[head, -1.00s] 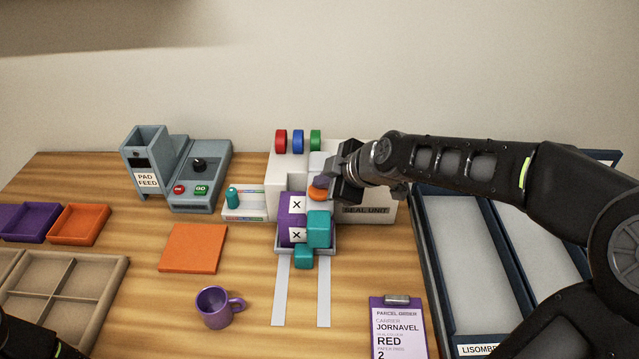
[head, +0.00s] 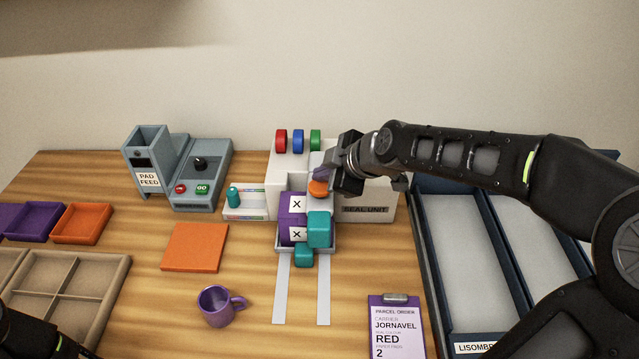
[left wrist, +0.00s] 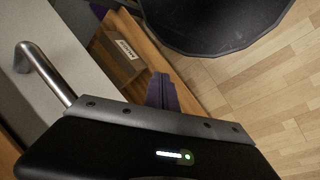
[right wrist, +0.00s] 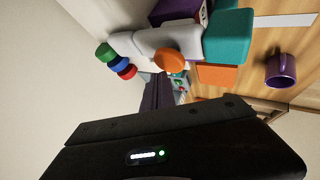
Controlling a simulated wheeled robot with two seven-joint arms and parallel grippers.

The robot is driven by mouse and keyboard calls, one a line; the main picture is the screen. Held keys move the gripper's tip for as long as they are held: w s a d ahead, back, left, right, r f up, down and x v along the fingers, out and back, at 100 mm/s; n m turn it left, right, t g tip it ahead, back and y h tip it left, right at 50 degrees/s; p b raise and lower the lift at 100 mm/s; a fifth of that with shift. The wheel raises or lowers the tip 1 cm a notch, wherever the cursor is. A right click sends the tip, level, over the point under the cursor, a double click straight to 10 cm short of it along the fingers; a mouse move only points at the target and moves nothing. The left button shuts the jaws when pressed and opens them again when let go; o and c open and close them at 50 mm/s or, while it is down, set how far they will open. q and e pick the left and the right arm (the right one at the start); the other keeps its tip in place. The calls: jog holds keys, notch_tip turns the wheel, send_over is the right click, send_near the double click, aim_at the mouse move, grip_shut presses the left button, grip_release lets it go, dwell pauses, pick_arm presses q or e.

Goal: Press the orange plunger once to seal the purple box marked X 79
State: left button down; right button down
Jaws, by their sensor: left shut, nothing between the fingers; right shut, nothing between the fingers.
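The purple box (head: 286,219) sits in the tray of the white seal unit (head: 372,195). Two white labels with an X show on it; no number is readable. The orange plunger (head: 318,188) is just right of the box; it also shows in the right wrist view (right wrist: 168,60). My right gripper (head: 320,173) is shut and empty, its fingertips close above the plunger. A small gap seems to part them, but contact is hard to judge. My left gripper (left wrist: 160,88) is shut and empty; the head view shows only part of its arm at the lower left corner.
Teal blocks (head: 319,230) stand at the box's front right. Red, blue and green rolls (head: 298,141) top the unit. A pad feeder (head: 147,160), orange pad (head: 195,247), purple mug (head: 216,306) and order clipboard (head: 397,325) stand around. Dark-framed trays (head: 470,270) lie right.

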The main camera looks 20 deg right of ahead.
aim_at(323, 188)
jog(key=shift+r+p, duration=1.35)
jog(key=shift+r, duration=1.1)
